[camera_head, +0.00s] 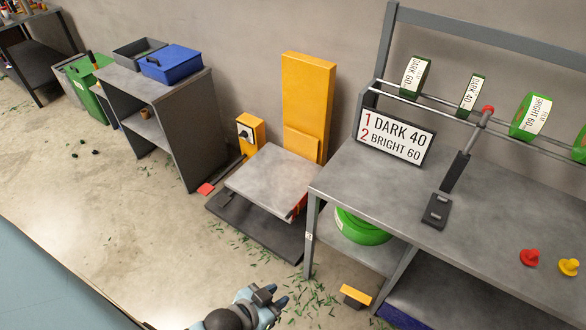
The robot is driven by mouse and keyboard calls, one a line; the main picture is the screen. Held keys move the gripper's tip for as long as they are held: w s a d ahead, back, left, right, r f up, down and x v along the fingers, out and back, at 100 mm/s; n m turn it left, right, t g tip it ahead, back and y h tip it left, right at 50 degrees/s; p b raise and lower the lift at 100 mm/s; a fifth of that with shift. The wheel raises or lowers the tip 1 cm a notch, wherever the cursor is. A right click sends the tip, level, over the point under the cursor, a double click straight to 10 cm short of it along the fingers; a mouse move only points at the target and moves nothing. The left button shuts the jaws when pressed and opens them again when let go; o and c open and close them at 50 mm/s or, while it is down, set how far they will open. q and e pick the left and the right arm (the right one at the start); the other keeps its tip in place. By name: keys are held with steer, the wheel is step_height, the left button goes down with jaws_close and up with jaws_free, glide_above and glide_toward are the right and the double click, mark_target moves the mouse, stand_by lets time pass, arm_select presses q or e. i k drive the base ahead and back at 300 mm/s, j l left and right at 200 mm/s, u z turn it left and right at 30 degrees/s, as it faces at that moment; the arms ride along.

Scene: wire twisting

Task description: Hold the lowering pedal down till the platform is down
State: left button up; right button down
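The lift's grey platform (273,180) is raised somewhat above its dark base plate (262,233). A yellow column (308,98) stands behind it, with a yellow control box (250,132) at its left. A flat red pedal (205,189) lies on the floor at the left edge of the base. A yellow block with a dark base (355,296) sits on the floor near the bench; I cannot tell whether it is a pedal. My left gripper (273,296) is at the bottom edge, in front of the lift and apart from both. Its finger opening is unclear. My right gripper is out of view.
A bench (470,225) with a sign (394,138) and a rail of green rolls (414,77) stands at the right. A grey shelf unit (185,125) with a blue box (171,64) stands at the left. Green scraps litter the floor, which is open at front left.

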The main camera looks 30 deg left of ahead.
mark_target(206, 189)
steer(key=u, duration=1.7)
steer(key=i+z, duration=0.15)
steer(key=z, duration=0.3)
steer(key=i+j+z, duration=0.1)
steer(key=z, duration=0.4)
steer(key=i+j+z, duration=0.4)
steer(key=j, duration=0.25)
steer(key=j+z, duration=0.2)
steer(key=j, duration=0.15)
steer(key=i+j, duration=0.15)
steer(key=j, duration=0.25)
steer(key=i+j, duration=0.1)
steer(key=j, duration=0.3)
steer(key=i+j+z, duration=0.1)
steer(key=j, duration=0.3)
steer(key=i+j, duration=0.15)
steer(key=j, duration=0.25)
steer(key=i+j, duration=0.15)
steer(key=j, duration=0.25)
steer(key=i, duration=0.2)
